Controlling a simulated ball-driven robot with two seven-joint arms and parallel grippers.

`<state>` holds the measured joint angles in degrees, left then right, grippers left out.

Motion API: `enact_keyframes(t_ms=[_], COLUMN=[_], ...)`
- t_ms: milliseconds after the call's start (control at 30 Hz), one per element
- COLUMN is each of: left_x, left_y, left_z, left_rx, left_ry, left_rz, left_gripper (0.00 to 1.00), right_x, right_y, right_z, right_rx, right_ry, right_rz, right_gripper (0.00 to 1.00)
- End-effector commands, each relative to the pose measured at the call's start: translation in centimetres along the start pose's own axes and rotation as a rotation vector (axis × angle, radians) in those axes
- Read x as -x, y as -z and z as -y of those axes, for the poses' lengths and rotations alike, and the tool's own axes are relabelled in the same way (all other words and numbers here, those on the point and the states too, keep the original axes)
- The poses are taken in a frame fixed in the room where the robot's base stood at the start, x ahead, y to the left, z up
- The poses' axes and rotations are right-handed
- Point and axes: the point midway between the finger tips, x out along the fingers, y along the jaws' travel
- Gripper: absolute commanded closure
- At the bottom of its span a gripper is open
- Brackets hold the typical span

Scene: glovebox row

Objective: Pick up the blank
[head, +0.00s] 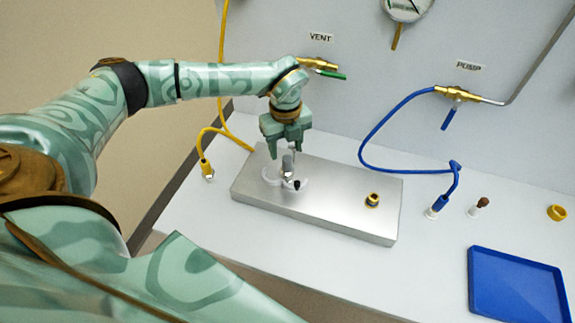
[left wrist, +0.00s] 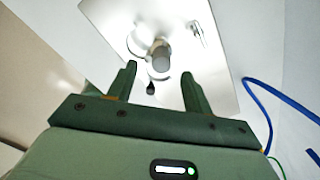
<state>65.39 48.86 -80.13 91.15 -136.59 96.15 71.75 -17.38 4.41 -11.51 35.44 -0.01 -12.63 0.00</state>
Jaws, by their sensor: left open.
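What looks like the blank is a small grey cylinder (head: 287,160), standing on the left part of a metal block (head: 335,205) among white round parts (head: 271,175) and a small black piece. My left gripper (head: 284,152) is open, pointing down right over it. In the left wrist view the grey cylinder's round end (left wrist: 159,66) shows just ahead of and between the open fingertips (left wrist: 158,75). The fingers do not visibly touch it. I cannot tell how far down between them it reaches. My right gripper is not in view.
A brass and black fitting (head: 372,200) sits on the block's right part. A yellow hose (head: 222,130) hangs at the left; a blue hose (head: 375,135) loops at the right. A brown-topped plug (head: 481,203), a yellow ring (head: 557,212) and a blue tray (head: 515,290) lie further right.

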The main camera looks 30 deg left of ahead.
Motion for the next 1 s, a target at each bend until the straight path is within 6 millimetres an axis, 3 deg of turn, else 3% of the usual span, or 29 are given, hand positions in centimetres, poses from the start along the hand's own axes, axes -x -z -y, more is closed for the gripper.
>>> enact_keyframes(t_ms=[400, 667, 867, 1000], left_x=[-5.3, -5.6, -5.5, -5.5], left_y=[0.1, 0.1, 0.1, 0.1], left_z=[0.3, 0.3, 0.3, 0.3], left_rx=[0.0, -0.001, -0.001, -0.001], left_ry=[0.0, 0.001, 0.001, 0.002], left_rz=[-0.002, -0.001, -0.001, -0.001], left_gripper=[0.49, 0.49, 1.0, 1.0], right_x=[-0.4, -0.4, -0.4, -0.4], right_y=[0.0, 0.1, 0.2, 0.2], right_z=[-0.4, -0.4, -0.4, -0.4], right_rx=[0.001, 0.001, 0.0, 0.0], right_ry=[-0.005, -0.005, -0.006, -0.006], right_rz=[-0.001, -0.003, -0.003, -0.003], right_gripper=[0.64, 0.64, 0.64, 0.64])
